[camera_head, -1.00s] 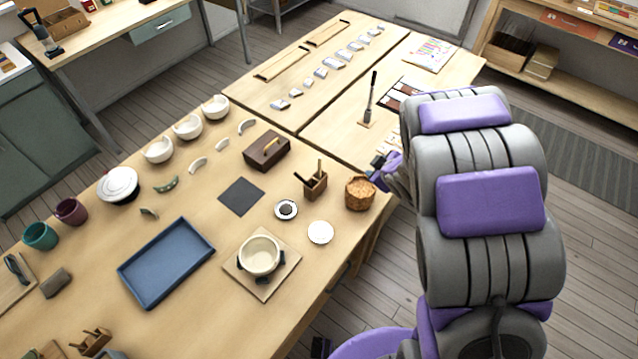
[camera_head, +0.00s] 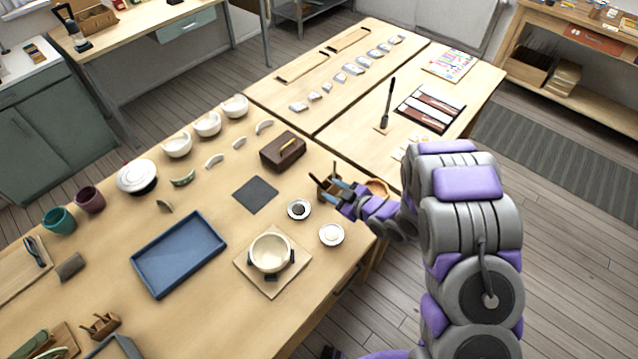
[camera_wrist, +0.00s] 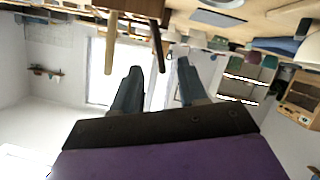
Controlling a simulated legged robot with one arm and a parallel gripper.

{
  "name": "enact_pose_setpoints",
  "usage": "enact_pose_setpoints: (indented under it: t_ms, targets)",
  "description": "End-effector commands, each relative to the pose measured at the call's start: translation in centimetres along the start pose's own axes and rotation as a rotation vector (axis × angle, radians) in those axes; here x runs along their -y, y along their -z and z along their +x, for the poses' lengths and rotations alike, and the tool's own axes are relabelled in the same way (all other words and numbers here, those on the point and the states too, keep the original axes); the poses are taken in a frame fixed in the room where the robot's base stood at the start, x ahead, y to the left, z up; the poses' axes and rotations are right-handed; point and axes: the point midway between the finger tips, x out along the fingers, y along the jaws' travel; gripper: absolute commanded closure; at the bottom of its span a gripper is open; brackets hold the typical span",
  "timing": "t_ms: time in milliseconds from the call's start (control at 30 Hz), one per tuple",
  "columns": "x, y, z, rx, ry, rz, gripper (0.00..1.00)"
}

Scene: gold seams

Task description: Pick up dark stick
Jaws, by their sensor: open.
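A dark brown stick (camera_wrist: 157,45) leans out of a small wooden holder (camera_wrist: 130,7) beside a lighter stick (camera_wrist: 110,45). The wrist view is upside down, so the sticks point downward there. My gripper (camera_wrist: 159,67) is open and empty. In the wrist view the dark stick's free end lies between the two finger lines, with the light stick outside them. I cannot tell whether the stick is within the fingers' depth. In the head view my gripper (camera_head: 333,189) is at the holder (camera_head: 323,184) and partly hides it and the sticks.
A woven basket (camera_head: 378,187) stands close behind my gripper, partly hidden by my arm. A lidded dark box (camera_head: 283,152), a small dish (camera_head: 299,209), a white dish (camera_head: 331,234) and a pot (camera_head: 270,253) are nearby. A blue tray (camera_head: 180,254) lies further left.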

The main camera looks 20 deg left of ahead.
Motion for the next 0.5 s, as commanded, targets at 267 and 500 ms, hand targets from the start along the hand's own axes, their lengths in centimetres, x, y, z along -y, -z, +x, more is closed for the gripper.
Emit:
enact_pose_setpoints:
  t_ms: [267, 500]
  targets:
    - [0.0, -0.1, 4.8, -0.001, 0.0, -0.001, 0.57]
    - [0.0, -0.1, 6.1, 0.002, 0.0, 0.0, 0.57]
